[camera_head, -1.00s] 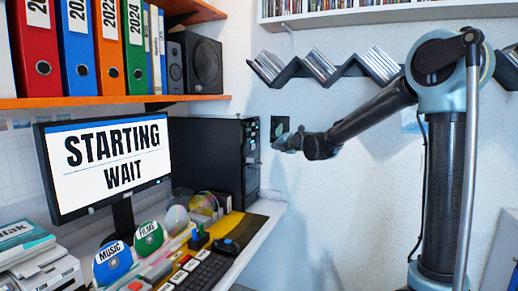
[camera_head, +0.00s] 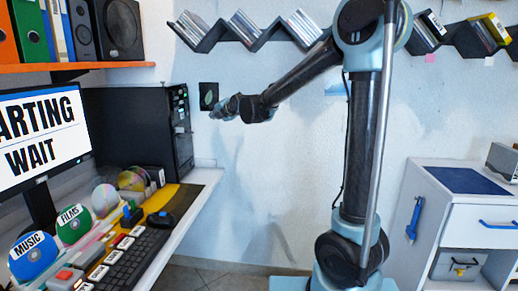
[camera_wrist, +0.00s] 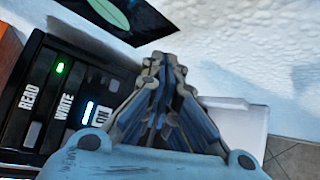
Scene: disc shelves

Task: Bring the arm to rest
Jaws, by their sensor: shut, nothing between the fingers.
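My gripper (camera_head: 222,112) is at the left end of my arm, raised in front of the wall, just right of the black computer tower (camera_head: 135,125). In the wrist view my gripper (camera_wrist: 153,75) has its fingers together with nothing between them. The fingertips look apart from the panel. My arm reaches left and down from the top of its column.
A zigzag rack of discs (camera_head: 250,28) hangs on the wall above my gripper. The desk (camera_head: 200,185) holds a keyboard (camera_head: 130,255) and a monitor (camera_head: 42,130) reading "...ARTING WAIT". A white cabinet (camera_head: 425,225) with a blue top pad stands at the right. Wall space below my arm is clear.

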